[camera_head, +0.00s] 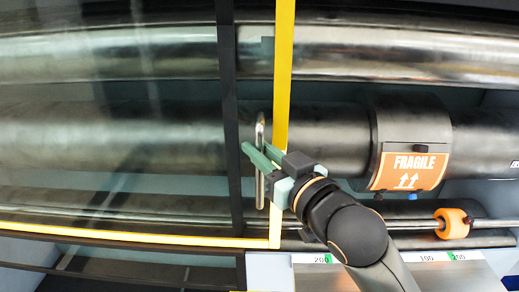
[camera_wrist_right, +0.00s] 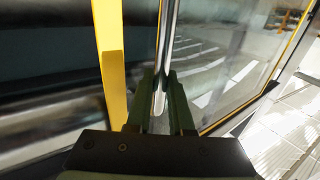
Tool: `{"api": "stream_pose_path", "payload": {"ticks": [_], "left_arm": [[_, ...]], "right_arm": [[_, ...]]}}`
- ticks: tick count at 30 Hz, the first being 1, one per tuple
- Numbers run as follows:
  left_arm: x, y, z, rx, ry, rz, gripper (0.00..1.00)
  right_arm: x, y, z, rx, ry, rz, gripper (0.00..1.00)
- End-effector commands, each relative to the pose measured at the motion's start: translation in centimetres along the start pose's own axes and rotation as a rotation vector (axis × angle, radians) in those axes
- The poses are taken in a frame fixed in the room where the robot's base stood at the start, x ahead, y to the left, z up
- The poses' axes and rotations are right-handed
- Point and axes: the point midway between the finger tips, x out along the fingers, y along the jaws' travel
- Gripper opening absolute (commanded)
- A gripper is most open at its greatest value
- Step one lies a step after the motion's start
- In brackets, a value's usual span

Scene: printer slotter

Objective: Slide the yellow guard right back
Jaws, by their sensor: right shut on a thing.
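The yellow guard (camera_head: 284,80) is a yellow-framed clear panel covering the left part of the rollers in the head view. Its upright yellow edge also shows in the right wrist view (camera_wrist_right: 112,60). A metal bar handle (camera_head: 260,132) stands upright on the panel just left of that edge; it shows in the right wrist view (camera_wrist_right: 163,85) too. My right gripper (camera_head: 258,155) is shut on the handle, with its green fingers on either side of it. My left gripper is not in view.
Right of the guard, the rollers are exposed. A black cylinder carries an orange FRAGILE plate (camera_head: 409,168). An orange collar (camera_head: 453,223) sits on a thin shaft below it. A light scale strip (camera_head: 430,258) with numbers runs along the front.

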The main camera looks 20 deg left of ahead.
Motion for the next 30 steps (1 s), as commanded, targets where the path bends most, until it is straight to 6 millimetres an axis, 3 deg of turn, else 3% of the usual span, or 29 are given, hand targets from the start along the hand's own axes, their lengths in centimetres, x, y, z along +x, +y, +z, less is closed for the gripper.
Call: {"api": "stream_pose_path", "payload": {"ticks": [1, 9, 20, 30], "left_arm": [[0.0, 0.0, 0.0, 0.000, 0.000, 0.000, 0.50], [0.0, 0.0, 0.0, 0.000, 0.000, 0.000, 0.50], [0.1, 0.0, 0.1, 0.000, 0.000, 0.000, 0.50], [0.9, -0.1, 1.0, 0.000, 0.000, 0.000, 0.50]], "right_arm": [[0.0, 0.0, 0.1, 0.001, -0.001, 0.000, 0.21], [0.0, 0.0, 0.0, 0.001, -0.001, 0.000, 0.50], [-0.6, 0.1, 0.1, 0.000, 0.000, 0.001, 0.50], [-6.3, 0.1, 0.2, 0.000, 0.002, 0.001, 0.50]]}}
